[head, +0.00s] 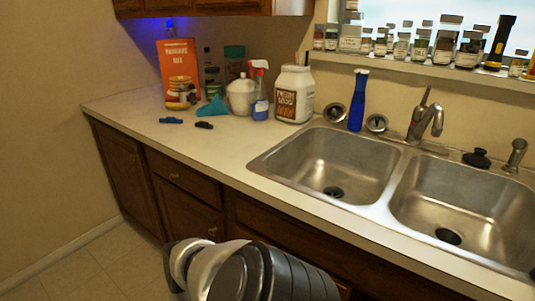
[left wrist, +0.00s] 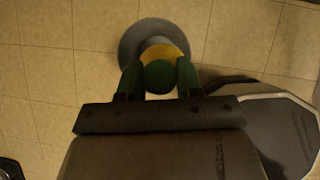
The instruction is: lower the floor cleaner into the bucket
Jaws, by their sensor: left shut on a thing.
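My left gripper (left wrist: 160,75) points down at the tiled floor in the left wrist view. Its two green fingers are shut on a round green-topped thing with a yellow part, which looks like the floor cleaner (left wrist: 163,50) seen from above. A round grey shape (left wrist: 133,41), likely the bucket, shows behind and around it. The floor cleaner overlaps it in the picture. I cannot tell how high the cleaner is or whether it is inside the rim. In the head view neither the cleaner, the bucket nor my gripper fingers can be made out. My right gripper is in neither view.
A counter (head: 230,150) with a double steel sink (head: 330,160) stands over dark cabinets (head: 185,208). An orange box (head: 178,62), a white jar (head: 293,92) and a blue bottle (head: 357,100) stand on it. The tiled floor (left wrist: 60,60) looks open left of the gripper.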

